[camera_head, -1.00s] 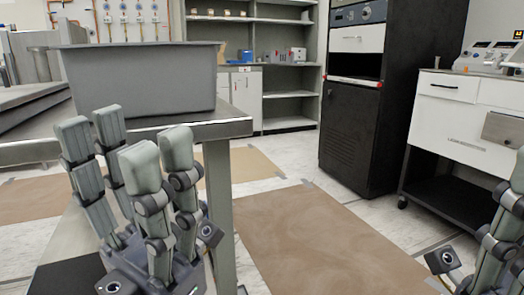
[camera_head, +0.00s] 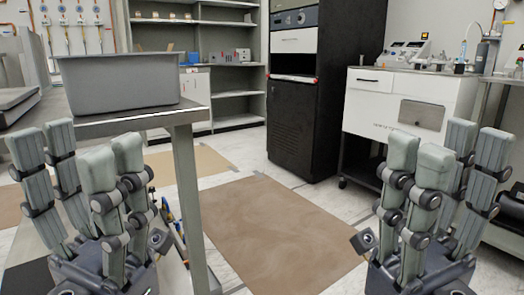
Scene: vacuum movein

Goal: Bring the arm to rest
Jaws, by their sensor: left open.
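My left gripper (camera_head: 80,155) is at the lower left of the head view. Its grey padded fingers point up, stand apart and hold nothing. It is in front of the table with the grey bin and hides part of that area. My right gripper (camera_head: 444,158) is at the lower right, also pointing up with its fingers spread and empty. It is in front of the white drawer cabinet in the picture. The two grippers are well apart.
A grey bin (camera_head: 125,85) stands on a metal table (camera_head: 190,112) at the left. A black rack cabinet (camera_head: 300,120) and a white drawer cabinet (camera_head: 375,105) stand behind. A brown floor sheet (camera_head: 270,235) lies between my grippers; the floor there is clear.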

